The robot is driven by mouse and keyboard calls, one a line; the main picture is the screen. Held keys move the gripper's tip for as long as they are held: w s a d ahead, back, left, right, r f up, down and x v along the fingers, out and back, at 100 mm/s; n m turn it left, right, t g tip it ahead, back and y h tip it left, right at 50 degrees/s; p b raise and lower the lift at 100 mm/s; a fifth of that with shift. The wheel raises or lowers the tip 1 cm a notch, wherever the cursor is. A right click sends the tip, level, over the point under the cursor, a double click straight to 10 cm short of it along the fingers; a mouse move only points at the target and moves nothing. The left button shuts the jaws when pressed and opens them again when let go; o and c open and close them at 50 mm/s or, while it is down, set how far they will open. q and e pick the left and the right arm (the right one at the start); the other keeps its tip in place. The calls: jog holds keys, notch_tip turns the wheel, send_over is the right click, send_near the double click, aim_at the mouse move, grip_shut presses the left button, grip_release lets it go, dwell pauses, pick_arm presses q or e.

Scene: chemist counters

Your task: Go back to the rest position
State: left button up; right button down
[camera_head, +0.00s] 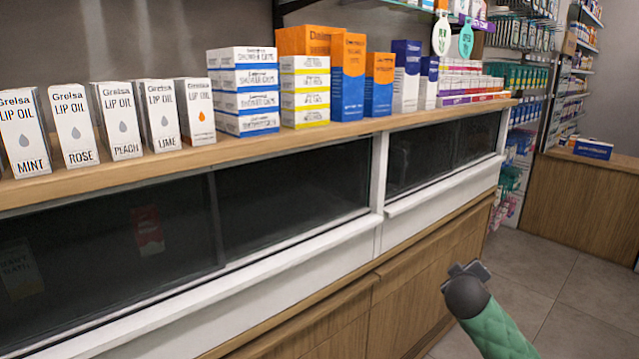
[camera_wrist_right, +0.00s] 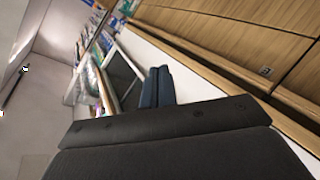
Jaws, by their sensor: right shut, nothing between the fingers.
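My right gripper (camera_head: 467,269) is small and dark, at the end of a green arm that comes in from the lower right in the head view. It hangs in front of the wooden lower cabinets, apart from the counter. In the right wrist view its two dark fingers (camera_wrist_right: 157,87) lie side by side, shut, with nothing between them. My left gripper is in neither view.
A wooden counter shelf (camera_head: 235,157) carries lip oil boxes (camera_head: 123,120), stacked blue and white boxes (camera_head: 243,91) and orange-blue boxes (camera_head: 348,77). Dark glass panels (camera_head: 295,195) sit below it. Grey tiled floor (camera_head: 590,270) is clear at the right, before another wooden counter (camera_head: 585,195).

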jog(key=s+a+f+g+y+p, duration=0.1)
jog(key=s+a+f+g+y, duration=0.1)
jog(key=s+a+f, duration=0.5)
jog(key=s+a+f+m+g+y+p, duration=0.15)
jog(key=s+a+f, duration=0.25)
jog(key=s, duration=0.5)
jog(key=s+a+f+g+y, duration=0.2)
jog(key=s+a+f+y, duration=0.1)
jog(key=s+a+f, duration=0.4)
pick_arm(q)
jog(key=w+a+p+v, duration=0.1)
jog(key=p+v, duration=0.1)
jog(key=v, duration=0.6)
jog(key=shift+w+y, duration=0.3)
pick_arm(e)
jog(key=s+a+f+g, duration=0.1)
jog(key=s+f, duration=0.2)
jog(key=s, duration=0.5)
jog(key=s+a+f+m+g+y, duration=0.1)
jog(key=s+a+f+g, duration=0.1)
jog(key=s, duration=0.6)
jog(key=s+a+f+g, duration=0.2)
jog(key=s+f, duration=0.2)
jog(key=s, duration=0.5)
jog(key=shift+m, duration=0.25)
